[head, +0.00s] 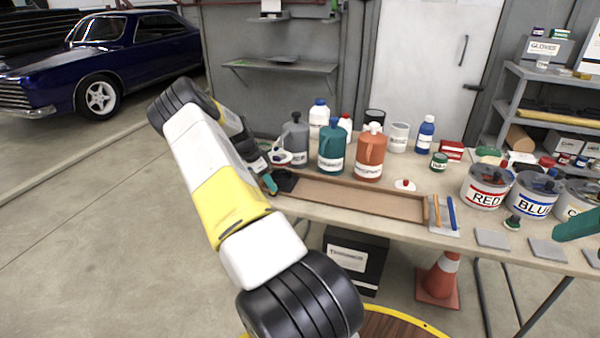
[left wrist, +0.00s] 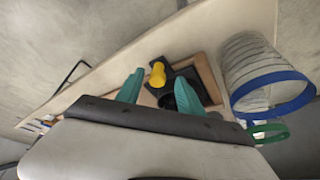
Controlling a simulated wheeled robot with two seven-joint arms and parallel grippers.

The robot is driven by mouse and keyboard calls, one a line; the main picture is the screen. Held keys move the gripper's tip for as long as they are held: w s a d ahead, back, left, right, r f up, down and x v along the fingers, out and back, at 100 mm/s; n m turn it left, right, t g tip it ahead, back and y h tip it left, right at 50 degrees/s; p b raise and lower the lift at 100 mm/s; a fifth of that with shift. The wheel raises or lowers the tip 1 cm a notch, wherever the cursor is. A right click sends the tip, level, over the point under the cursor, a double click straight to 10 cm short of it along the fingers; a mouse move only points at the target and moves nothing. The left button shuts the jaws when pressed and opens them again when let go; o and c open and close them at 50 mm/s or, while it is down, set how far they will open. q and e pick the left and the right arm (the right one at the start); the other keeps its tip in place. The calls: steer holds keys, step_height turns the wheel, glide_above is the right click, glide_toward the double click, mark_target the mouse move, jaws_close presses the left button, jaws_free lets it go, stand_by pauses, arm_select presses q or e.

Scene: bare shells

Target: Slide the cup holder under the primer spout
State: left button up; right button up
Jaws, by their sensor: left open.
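Three labelled jugs stand along the wooden tray (head: 345,195): a grey one (head: 296,140), a teal one (head: 331,148) and an orange one (head: 370,152). Their labels are too small to read surely, so I cannot tell which is the primer. A black piece (head: 286,181), seemingly the cup holder, sits at the tray's left end. In the left wrist view it shows as a black block (left wrist: 185,85) with a yellow knob (left wrist: 158,74). My left gripper (head: 266,180) is open; its teal fingers (left wrist: 160,90) are on either side of the knob. A teal tip of my right gripper (head: 577,225) shows at the right edge.
A ribbed grey cylinder with a blue rim (left wrist: 265,75) and a green ring (left wrist: 268,133) are close on the right in the left wrist view. Paint cans (head: 487,187) stand at the table's right. Pens (head: 443,213) lie beside the tray's right end.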

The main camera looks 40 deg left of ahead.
arm_select(q)
steer(key=v, duration=0.7)
steer(key=shift+s+r, duration=0.15)
steer(key=shift+r, duration=0.1)
steer(key=shift+a, duration=0.1)
